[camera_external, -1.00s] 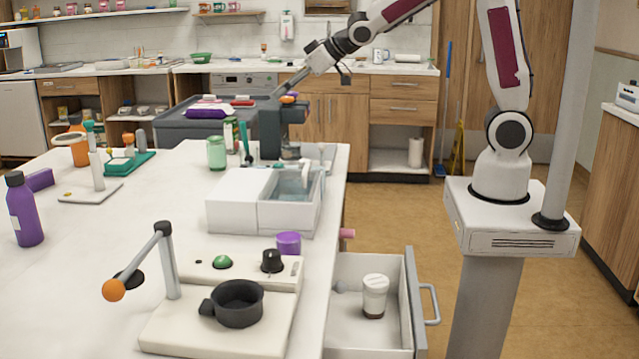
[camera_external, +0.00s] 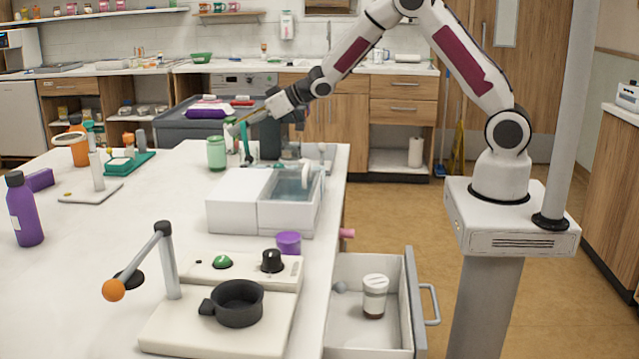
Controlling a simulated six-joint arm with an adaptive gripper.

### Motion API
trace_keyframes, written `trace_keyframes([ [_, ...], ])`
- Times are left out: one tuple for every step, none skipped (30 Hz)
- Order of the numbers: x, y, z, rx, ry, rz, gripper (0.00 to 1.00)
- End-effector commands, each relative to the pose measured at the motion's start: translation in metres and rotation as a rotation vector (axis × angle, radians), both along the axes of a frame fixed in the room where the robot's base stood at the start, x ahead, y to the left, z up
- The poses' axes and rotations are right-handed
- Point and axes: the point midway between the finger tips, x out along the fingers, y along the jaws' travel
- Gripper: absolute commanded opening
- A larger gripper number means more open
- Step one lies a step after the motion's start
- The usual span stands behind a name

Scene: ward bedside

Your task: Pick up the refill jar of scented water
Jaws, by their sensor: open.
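A pale green jar with a lid (camera_external: 217,153) stands upright at the back of the white table, left of a dark grey dispenser-like unit. I cannot tell for sure that it is the refill jar of scented water. A second jar, with a white lid and brown contents (camera_external: 374,297), stands in the open drawer. My gripper (camera_external: 240,122) is open, reaching left above the back of the table, close to the upper right of the green jar. I see nothing held in it. The fingertips are small and partly blend with the things behind.
A white box with a clear water basin (camera_external: 290,190) stands in front of the dark unit (camera_external: 268,140). A purple cup (camera_external: 288,242), a base with a black pot (camera_external: 238,303) and a lamp-like post are nearer. The open drawer (camera_external: 408,300) juts out right.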

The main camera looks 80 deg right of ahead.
Motion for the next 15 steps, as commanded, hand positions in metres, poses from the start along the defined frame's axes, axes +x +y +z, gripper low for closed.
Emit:
trace_keyframes([
  [0.0010, -0.0003, -0.0017, 0.002, -0.001, 0.001, 0.61],
  [0.0013, -0.0003, -0.0021, 0.002, -0.002, 0.002, 0.61],
  [0.0015, -0.0003, -0.0023, 0.003, -0.003, 0.003, 0.61],
  [0.0016, -0.0002, -0.0023, 0.003, -0.003, 0.003, 0.61],
  [0.0016, -0.0002, -0.0023, 0.003, -0.003, 0.003, 0.61],
  [0.0015, -0.0002, -0.0022, 0.003, -0.003, 0.003, 0.61],
  [0.0015, -0.0002, -0.0022, 0.003, -0.003, 0.003, 0.61],
  [0.0015, -0.0002, -0.0022, 0.003, -0.003, 0.003, 0.61],
  [0.0014, -0.0002, -0.0022, 0.003, -0.003, 0.003, 0.61],
  [0.0014, -0.0002, -0.0022, 0.003, -0.002, 0.003, 0.61],
  [0.0014, -0.0001, -0.0022, 0.003, -0.002, 0.003, 0.61],
  [0.0017, -0.0001, -0.0024, 0.003, -0.002, 0.003, 0.61],
  [0.0020, -0.0001, -0.0026, 0.003, -0.002, 0.003, 0.61],
  [0.0026, -0.0001, -0.0030, 0.003, -0.002, 0.003, 0.61],
  [0.0037, -0.0001, -0.0037, 0.003, -0.002, 0.003, 0.61],
])
